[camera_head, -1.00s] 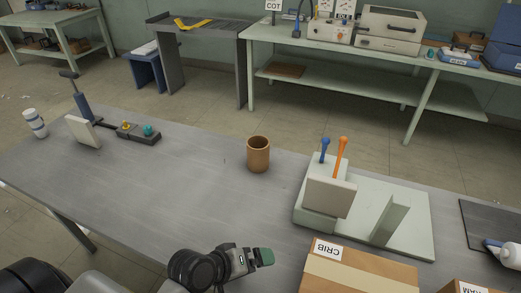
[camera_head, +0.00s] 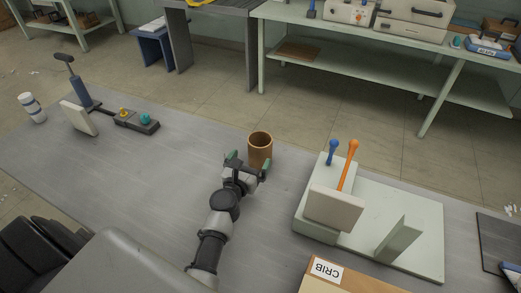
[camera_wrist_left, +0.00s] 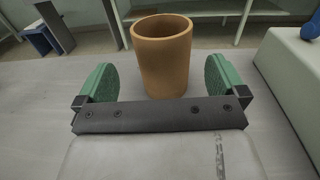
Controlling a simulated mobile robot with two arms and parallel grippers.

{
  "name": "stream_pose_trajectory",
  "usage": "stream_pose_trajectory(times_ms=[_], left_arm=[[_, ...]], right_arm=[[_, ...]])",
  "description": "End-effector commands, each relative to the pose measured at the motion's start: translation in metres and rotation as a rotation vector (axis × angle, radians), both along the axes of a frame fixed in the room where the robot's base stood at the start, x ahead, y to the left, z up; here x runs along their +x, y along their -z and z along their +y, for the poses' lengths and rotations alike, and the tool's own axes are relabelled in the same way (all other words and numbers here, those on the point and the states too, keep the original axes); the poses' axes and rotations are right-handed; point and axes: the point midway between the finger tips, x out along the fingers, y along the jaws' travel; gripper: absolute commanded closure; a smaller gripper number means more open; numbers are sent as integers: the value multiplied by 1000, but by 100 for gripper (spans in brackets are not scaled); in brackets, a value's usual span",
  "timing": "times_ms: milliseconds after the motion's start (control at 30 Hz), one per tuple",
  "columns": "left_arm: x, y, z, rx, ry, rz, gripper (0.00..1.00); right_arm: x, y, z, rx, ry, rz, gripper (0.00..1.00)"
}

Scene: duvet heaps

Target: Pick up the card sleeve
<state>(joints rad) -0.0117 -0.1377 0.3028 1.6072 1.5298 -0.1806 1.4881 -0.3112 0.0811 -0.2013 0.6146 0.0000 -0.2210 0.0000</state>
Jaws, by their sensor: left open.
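The card sleeve appears to be the brown, open-topped cylinder (camera_head: 260,148) standing upright on the grey table. It also shows in the left wrist view (camera_wrist_left: 163,62), centred just ahead of the fingers. My left gripper (camera_head: 247,165) is open, with its green-padded fingers on the near side of the cylinder. In the left wrist view the two fingers (camera_wrist_left: 163,82) stand wide apart, left and right of the cylinder, with a gap on each side. Nothing is gripped. My right gripper is not seen.
A pale fixture (camera_head: 420,235) with a blue and an orange handle stands right of the cylinder. A cardboard box (camera_head: 345,281) lies at the front. The table's left middle is clear.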

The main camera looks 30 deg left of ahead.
Motion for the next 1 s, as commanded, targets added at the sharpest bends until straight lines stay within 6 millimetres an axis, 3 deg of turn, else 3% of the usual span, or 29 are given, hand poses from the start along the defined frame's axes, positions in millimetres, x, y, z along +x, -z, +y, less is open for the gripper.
stream_pose_trajectory(times_ms=[167, 433, 767, 1000], left_arm=[[13, -1, 1, 3, 1, 0, 0], [52, -3, 3, 4, 2, -1, 0], [59, -3, 4, 6, 2, 1, 0], [59, -3, 4, 6, 2, 1, 35]], right_arm=[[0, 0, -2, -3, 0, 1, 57], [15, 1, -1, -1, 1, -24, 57], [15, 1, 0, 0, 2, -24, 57], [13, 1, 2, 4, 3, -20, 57]])
